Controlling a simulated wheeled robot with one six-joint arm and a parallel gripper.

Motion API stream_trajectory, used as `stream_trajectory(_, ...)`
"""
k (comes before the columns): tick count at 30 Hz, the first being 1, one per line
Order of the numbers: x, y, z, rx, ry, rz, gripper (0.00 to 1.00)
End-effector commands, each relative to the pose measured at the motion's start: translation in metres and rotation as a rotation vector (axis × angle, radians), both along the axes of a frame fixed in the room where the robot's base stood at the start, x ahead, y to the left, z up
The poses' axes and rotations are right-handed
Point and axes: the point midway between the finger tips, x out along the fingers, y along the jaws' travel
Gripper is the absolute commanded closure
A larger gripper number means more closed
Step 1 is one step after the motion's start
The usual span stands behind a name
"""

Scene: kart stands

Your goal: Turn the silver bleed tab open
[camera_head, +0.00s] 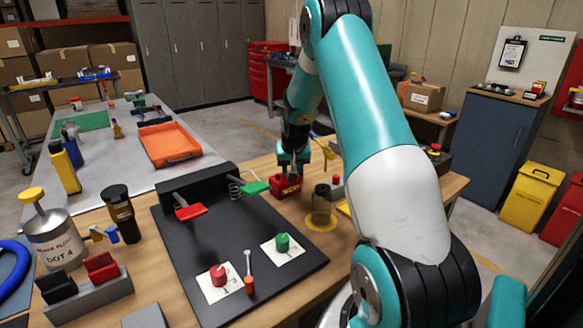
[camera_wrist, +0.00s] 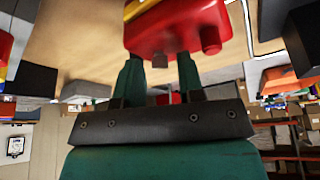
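A red block-like part (camera_head: 286,187) stands on the wooden bench, right of the black board. It fills the upper middle of the wrist view (camera_wrist: 175,28), with rounded red knobs. A small grey stub (camera_wrist: 160,62) shows against its near side; it may be the silver bleed tab, but its shape is unclear. My gripper (camera_head: 293,168) is directly above the red part, pointing down. In the wrist view its two teal fingers (camera_wrist: 158,72) are apart, on either side of the stub, with gaps showing. Whether the fingertips touch the red part cannot be told.
A dark jar on a yellow base (camera_head: 321,207) stands close to the right of the red part. The black board (camera_head: 235,240) carries red and green levers and knobs. An orange tray (camera_head: 168,143) lies on the grey table behind left.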

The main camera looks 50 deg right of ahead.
Motion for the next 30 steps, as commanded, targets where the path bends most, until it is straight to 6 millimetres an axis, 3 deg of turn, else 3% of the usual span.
stream_trajectory(14,0.0009,0.0012,0.0003,0.0,0.0,-0.07,0.57)
stream_trajectory(30,0.0068,0.0034,0.0031,-0.002,0.002,-0.846,0.57)
